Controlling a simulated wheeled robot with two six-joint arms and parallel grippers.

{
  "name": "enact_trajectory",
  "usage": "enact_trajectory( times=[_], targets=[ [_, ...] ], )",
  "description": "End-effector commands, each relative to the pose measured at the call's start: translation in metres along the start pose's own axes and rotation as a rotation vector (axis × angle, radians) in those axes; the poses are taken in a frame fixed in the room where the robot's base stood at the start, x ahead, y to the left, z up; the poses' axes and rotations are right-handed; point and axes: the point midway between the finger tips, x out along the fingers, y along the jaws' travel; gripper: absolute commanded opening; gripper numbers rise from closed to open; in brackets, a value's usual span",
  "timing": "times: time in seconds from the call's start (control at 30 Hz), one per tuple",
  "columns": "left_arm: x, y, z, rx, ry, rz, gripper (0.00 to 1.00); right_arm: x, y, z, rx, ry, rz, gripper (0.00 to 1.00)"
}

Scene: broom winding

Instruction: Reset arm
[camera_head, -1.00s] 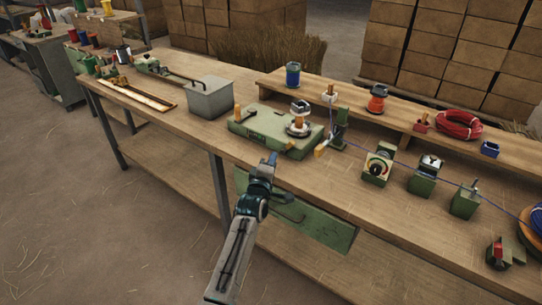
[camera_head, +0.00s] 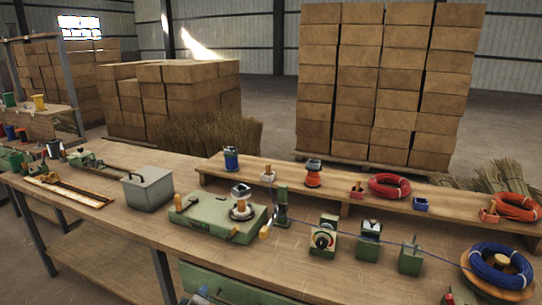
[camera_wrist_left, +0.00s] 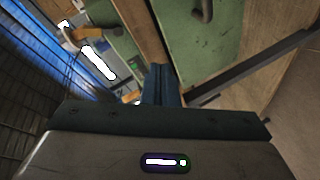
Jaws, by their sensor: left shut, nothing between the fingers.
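My left gripper (camera_head: 203,291) only just shows at the bottom edge of the head view, in front of the workbench (camera_head: 120,225). In the left wrist view its blue-grey fingertips (camera_wrist_left: 159,84) are together with nothing between them. The green drawer front (camera_wrist_left: 203,40) of the bench lies beyond the fingers there, apart from them. My right gripper is in neither view. Most of my left arm is below the head view's frame.
On the bench are a green winding base (camera_head: 215,216), a grey bin (camera_head: 147,189) and several small green devices, including a dial unit (camera_head: 322,238). A blue wire coil (camera_head: 500,266) is at right. A raised shelf (camera_head: 280,181) runs along the back.

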Motion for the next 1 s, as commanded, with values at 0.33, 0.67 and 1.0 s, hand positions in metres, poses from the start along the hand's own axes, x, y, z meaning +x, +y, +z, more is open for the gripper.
enact_trajectory(
  times=[0.33, 0.67, 1.0],
  targets=[
    [-0.197, -0.118, 0.026, 0.650, -0.418, -0.418, 0.00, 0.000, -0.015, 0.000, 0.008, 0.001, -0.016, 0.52],
    [-0.306, -0.141, 0.029, 0.927, -0.707, -0.534, 0.00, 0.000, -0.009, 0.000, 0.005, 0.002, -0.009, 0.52],
    [-0.361, -0.157, 0.032, 1.063, -0.894, -0.575, 0.00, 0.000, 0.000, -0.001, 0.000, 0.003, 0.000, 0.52]
  ],
)
